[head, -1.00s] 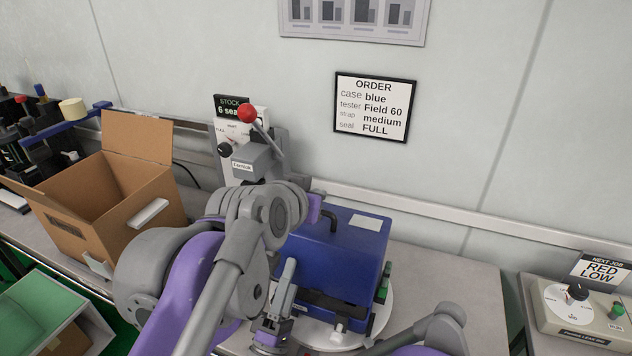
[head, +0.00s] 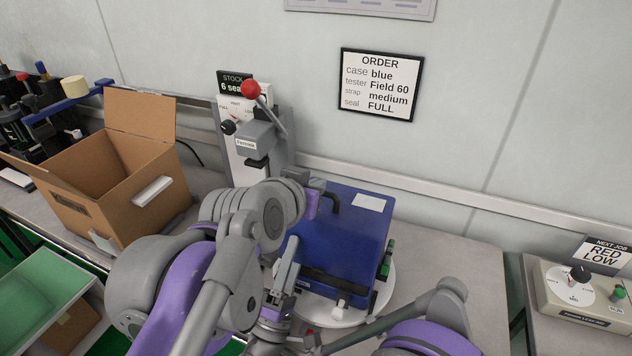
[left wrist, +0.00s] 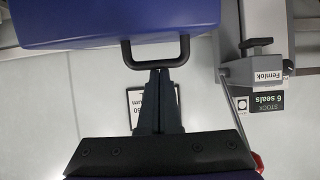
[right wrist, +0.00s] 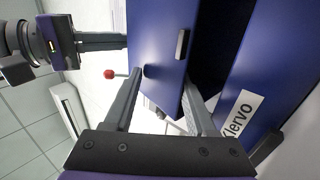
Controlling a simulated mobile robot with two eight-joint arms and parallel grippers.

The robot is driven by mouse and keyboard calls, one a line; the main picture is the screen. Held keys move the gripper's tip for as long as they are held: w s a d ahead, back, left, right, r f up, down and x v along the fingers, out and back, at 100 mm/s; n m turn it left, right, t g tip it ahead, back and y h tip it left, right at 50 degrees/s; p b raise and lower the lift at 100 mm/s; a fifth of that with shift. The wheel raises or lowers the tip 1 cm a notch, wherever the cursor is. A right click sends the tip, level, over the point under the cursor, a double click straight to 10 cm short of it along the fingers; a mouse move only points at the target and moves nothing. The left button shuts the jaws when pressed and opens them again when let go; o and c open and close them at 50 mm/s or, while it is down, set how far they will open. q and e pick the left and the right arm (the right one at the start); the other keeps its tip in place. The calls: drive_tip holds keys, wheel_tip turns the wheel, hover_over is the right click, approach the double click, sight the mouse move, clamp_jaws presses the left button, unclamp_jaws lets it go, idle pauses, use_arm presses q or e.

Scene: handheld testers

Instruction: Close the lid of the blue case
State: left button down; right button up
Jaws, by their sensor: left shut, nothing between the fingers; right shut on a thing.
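The blue case (head: 345,235) stands on a white round plate (head: 388,290). Its dark handle (head: 330,203) also shows in the left wrist view (left wrist: 186,50). In the right wrist view its lid (right wrist: 160,40) stands apart from the part labelled Klervo (right wrist: 245,110), with a dark gap between them. My left gripper (head: 322,192) is shut and empty; its fingertips (left wrist: 160,72) are at the handle. My right gripper (head: 292,242) is shut on the lid, its fingers on either side of the panel (right wrist: 162,82). The inside of the case is mostly hidden.
A grey press (head: 262,150) with a red-knobbed lever stands behind the case. An open cardboard box (head: 120,190) is at left. A control box (head: 580,300) is at far right. The bench right of the case (head: 460,255) is clear.

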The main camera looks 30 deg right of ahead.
use_arm(q)
drive_tip(key=shift+s+a+f, duration=0.2)
drive_tip(key=shift+a+f, duration=0.1)
drive_tip(key=shift+f, duration=0.1)
use_arm(e)
drive_tip(key=shift+w+d, duration=0.1)
drive_tip(key=shift+d, duration=0.1)
drive_tip(key=shift+c, duration=1)
drive_tip(key=shift+r, duration=0.1)
